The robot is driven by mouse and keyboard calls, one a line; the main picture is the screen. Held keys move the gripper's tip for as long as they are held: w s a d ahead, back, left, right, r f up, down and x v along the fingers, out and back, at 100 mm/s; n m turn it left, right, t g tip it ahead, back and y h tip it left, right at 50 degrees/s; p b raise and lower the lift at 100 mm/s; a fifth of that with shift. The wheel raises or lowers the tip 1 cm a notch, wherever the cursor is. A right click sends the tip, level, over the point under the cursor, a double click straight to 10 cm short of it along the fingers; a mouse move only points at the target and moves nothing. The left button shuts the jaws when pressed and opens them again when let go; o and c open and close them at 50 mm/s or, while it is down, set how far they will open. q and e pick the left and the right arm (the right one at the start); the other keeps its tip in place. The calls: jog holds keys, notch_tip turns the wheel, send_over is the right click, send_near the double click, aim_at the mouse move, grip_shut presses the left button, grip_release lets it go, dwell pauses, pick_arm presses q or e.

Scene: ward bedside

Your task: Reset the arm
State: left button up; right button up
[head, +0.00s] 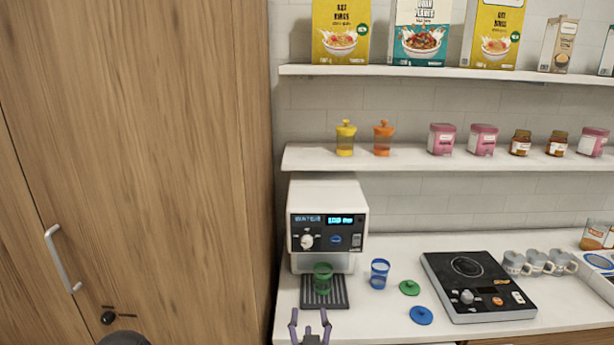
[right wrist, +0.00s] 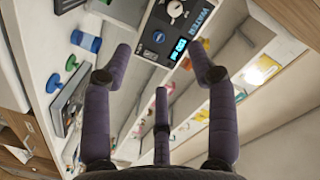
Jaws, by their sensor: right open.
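My right gripper (head: 310,326) is at the bottom of the head view, just in front of the counter. Its purple fingers are spread apart, with nothing between them. In the right wrist view the open fingers (right wrist: 163,62) point toward the white water dispenser (head: 328,207), which also shows there (right wrist: 172,28). A green cup (head: 323,277) stands on the dispenser's dark drip tray (head: 325,302), apart from the gripper. My left gripper is not in view.
On the counter stand a blue cup (head: 379,274), a green lid (head: 410,288), a blue lid (head: 421,315), a black cooktop (head: 476,286) and several grey mugs (head: 537,262). Shelves above hold boxes and jars. A tall wooden cabinet (head: 150,150) fills the left side.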

jog(key=s+d+f+n+g+y, duration=0.1)
jog(key=d+f+n+g, duration=0.2)
jog(key=f, duration=1)
jog(key=s+d+f+g+y, duration=0.1)
jog(key=s+d+f+g, duration=0.3)
jog(key=f, duration=1)
jog(key=s+d+f+g+y, duration=0.1)
jog(key=s+d+f+g, duration=0.1)
jog(key=s+f+g, duration=0.8)
jog(key=s+f, duration=0.7)
jog(key=s, duration=0.1)
jog(key=shift+d+n+y, duration=0.15)
jog(key=shift+n+y, duration=0.15)
jog(key=shift+n, duration=0.1)
